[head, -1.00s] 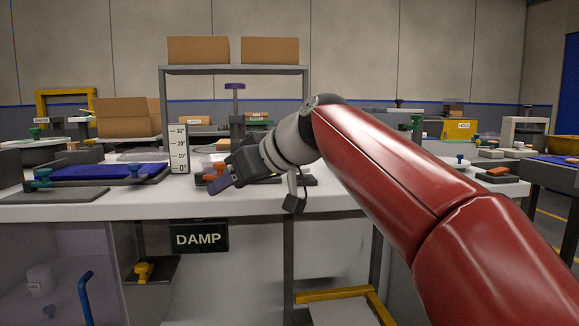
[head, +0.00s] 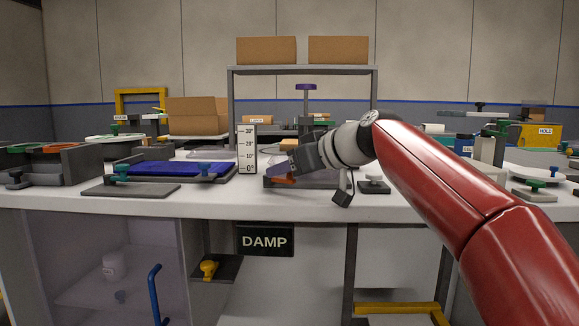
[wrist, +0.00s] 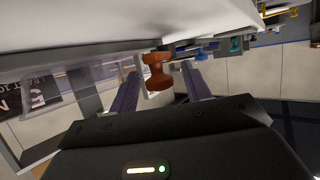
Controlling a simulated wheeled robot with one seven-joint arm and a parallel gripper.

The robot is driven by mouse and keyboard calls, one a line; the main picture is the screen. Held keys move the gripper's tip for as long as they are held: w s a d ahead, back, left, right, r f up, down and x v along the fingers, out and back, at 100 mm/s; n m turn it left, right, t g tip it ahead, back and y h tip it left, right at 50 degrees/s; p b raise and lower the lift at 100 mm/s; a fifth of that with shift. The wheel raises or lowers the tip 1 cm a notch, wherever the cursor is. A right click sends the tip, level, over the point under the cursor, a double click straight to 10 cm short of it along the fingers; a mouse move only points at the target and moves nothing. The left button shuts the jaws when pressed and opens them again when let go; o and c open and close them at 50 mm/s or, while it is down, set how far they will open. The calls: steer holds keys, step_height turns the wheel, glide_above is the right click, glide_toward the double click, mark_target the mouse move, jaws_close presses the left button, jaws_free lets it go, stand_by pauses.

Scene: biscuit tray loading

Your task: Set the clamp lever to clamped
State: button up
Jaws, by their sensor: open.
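My gripper (head: 278,171) is open, its purple fingers low over the bench behind the front edge. In the wrist view my gripper (wrist: 160,70) has an orange knob-like handle (wrist: 157,72) showing between its fingers. It seems apart from both. In the head view an orange part (head: 285,180) shows just under the fingertips, on a dark base (head: 312,182) partly hidden by my gripper. I cannot tell for sure that this handle is the clamp lever, nor which way it is set.
A white height scale (head: 247,150) stands left of my gripper. A blue-topped tray (head: 180,169) and a grey plate (head: 130,190) lie further left. A small dark base with a knob (head: 374,186) is to the right. A shelf (head: 302,71) with boxes stands behind. A DAMP sign (head: 265,240) hangs in front.

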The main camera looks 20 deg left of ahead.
steer(key=c, duration=0.9)
steer(key=shift+w+d+r+n+g+y+p, duration=0.15)
steer(key=shift+w+n+g+p, duration=0.1)
steer(key=shift+n+g+p, duration=0.3)
steer(key=shift+w+a+n+g+y+p, duration=0.15)
steer(key=shift+w+n+g+p, duration=0.1)
steer(key=shift+n+g+p, duration=0.3)
steer(key=shift+c, duration=0.4)
steer(key=shift+n+g, duration=0.3)
steer(key=shift+g, duration=0.2)
steer(key=o, duration=1)
steer(key=shift+d, duration=0.15)
steer(key=v, duration=0.7)
steer(key=shift+d, duration=0.3)
